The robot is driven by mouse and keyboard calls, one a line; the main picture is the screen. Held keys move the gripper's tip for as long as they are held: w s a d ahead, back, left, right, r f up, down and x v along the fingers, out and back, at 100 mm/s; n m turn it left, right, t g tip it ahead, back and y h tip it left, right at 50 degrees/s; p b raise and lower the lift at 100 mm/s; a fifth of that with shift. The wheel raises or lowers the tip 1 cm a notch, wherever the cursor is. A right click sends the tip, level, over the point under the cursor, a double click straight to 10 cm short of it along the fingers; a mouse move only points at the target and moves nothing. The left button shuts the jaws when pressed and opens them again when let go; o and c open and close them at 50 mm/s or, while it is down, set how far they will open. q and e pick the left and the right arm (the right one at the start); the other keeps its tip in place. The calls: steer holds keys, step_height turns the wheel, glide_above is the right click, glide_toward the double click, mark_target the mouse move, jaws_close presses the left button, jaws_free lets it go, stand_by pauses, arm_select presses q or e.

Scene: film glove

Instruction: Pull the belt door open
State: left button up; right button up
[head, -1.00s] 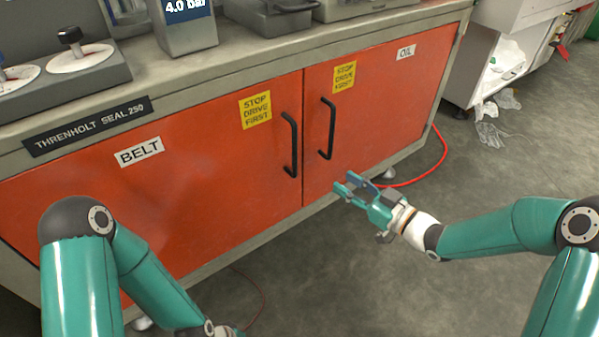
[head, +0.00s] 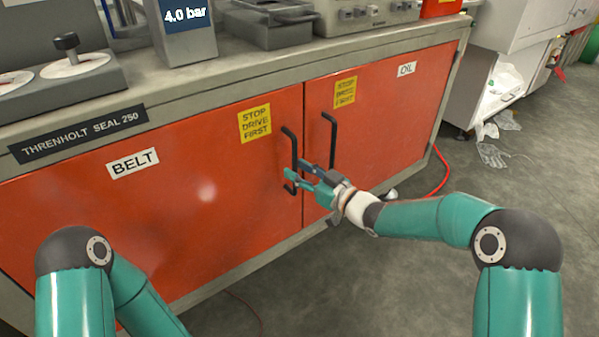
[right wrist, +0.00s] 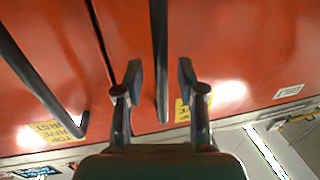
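The belt door (head: 190,200) is the orange left door of the cabinet, marked BELT, and it is shut. Its black upright bar handle (head: 289,143) is near the door's right edge. My right gripper (head: 296,168) is at the lower part of this handle, its fingers pointing at the door. In the right wrist view, which is upside down, the belt handle (right wrist: 159,50) runs between the two spread fingers (right wrist: 159,84). A gap shows on each side, so the fingers are not closed on it. My left gripper is out of view; only its arm shows at lower left.
The oil door (head: 385,115) is beside it on the right, also shut, with its own black handle (head: 331,140) close to my right gripper. A red hose (head: 441,170) lies on the floor at right. Open grey floor (head: 400,275) lies in front of the cabinet.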

steer(key=shift+x, duration=0.9)
jaws_close()
